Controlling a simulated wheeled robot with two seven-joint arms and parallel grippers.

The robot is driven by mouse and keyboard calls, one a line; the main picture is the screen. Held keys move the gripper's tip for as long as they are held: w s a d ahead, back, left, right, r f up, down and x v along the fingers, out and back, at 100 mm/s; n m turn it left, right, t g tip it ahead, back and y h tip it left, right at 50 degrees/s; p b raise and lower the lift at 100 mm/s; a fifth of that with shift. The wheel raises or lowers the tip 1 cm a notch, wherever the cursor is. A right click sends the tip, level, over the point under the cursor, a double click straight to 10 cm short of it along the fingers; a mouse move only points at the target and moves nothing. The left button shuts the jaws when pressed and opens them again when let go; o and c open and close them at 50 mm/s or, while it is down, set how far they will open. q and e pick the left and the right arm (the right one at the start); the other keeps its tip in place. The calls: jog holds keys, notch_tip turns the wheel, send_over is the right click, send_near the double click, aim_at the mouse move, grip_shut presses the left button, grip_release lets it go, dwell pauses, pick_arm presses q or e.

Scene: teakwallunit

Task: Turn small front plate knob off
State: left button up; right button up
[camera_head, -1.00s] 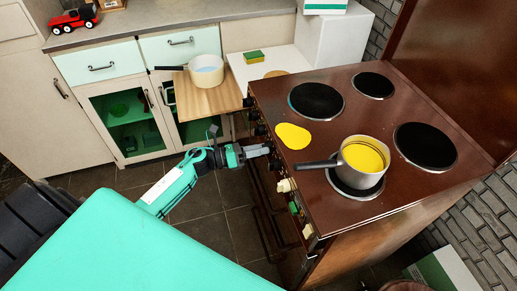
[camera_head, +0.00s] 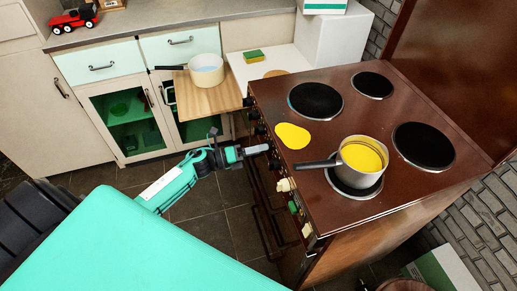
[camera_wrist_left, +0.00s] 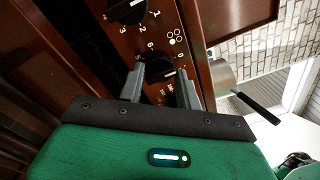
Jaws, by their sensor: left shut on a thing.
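A brown stove (camera_head: 440,190) with several black hot plates stands at the right. Its front panel carries a row of knobs. My left gripper (camera_head: 266,148) reaches this panel from the left, below the yellow spill. In the left wrist view, my left gripper (camera_wrist_left: 160,78) has its two grey fingers on either side of a black knob (camera_wrist_left: 158,67) and is shut on it. White numbers and a group of small plate symbols are printed by the knob. In the head view the fingertips hide most of that knob. My right gripper is not in view.
A grey pot (camera_head: 352,177) with yellow contents stands on the front plate, its handle pointing left. A yellow spill (camera_head: 293,136) lies on the stovetop. Another black knob (camera_wrist_left: 126,10) sits close by. A wooden board (camera_head: 205,98) juts out left of the stove.

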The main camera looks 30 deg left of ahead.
pick_arm(q)
jog(key=o, duration=0.9)
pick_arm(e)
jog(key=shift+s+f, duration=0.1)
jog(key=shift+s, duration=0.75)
pick_arm(q)
jog(key=shift+s+a, duration=0.1)
jog(key=b+v, duration=0.2)
jog(key=v, duration=1.1)
jog(key=shift+s+a+f+b, duration=0.1)
jog(key=shift+s+a+b, duration=0.15)
jog(key=shift+b, duration=0.1)
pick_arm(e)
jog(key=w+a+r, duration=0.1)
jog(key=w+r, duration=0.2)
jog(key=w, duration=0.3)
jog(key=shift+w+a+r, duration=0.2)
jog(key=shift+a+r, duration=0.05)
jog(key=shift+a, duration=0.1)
pick_arm(q)
jog(key=shift+w, duration=0.1)
